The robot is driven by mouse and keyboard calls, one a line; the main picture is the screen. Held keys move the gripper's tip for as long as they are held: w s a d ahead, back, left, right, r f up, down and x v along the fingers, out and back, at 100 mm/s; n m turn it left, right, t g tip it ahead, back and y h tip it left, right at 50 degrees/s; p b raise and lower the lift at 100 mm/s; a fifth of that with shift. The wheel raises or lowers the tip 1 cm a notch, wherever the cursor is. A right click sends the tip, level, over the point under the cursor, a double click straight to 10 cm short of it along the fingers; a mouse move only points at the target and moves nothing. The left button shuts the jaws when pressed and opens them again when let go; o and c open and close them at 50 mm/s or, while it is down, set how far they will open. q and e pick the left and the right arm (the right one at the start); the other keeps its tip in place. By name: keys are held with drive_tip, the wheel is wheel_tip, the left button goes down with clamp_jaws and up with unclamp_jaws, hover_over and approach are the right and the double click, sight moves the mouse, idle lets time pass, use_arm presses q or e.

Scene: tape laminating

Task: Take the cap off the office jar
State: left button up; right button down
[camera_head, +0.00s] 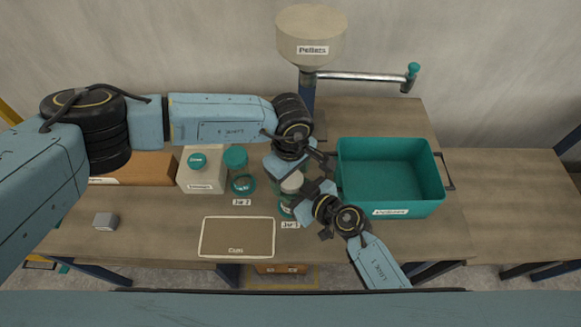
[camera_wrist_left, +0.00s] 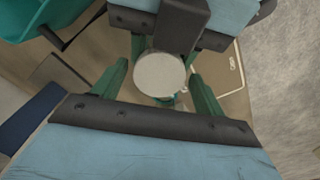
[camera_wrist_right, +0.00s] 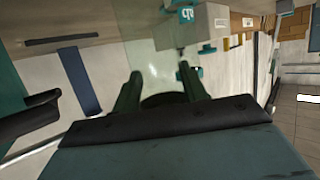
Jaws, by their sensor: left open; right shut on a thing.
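The jar labelled Jar 1 (camera_head: 285,208) stands on the table with a pale round cap (camera_head: 292,183) on top. My left gripper (camera_head: 289,176) is open above it. In the left wrist view the cap (camera_wrist_left: 160,74) lies between the spread green fingers of my left gripper (camera_wrist_left: 158,88), with gaps beside it. My right gripper (camera_head: 300,203) is shut on the jar's body from the front right. In the right wrist view the see-through jar (camera_wrist_right: 158,62) shows between the fingers of my right gripper (camera_wrist_right: 160,85). The arms hide part of the jar.
A second jar with a teal cap (camera_head: 236,157) stands to the left, beside a white box (camera_head: 202,180). The Caps tray (camera_head: 236,250) lies in front. A teal bin (camera_head: 389,212) is on the right, a pellet hopper (camera_head: 311,40) behind. A small grey block (camera_head: 106,221) lies front left.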

use_arm(q)
drive_tip(key=c, duration=1)
drive_tip(key=shift+n, duration=1.5)
drive_tip(key=o, duration=1.1)
drive_tip(key=shift+c, duration=0.2)
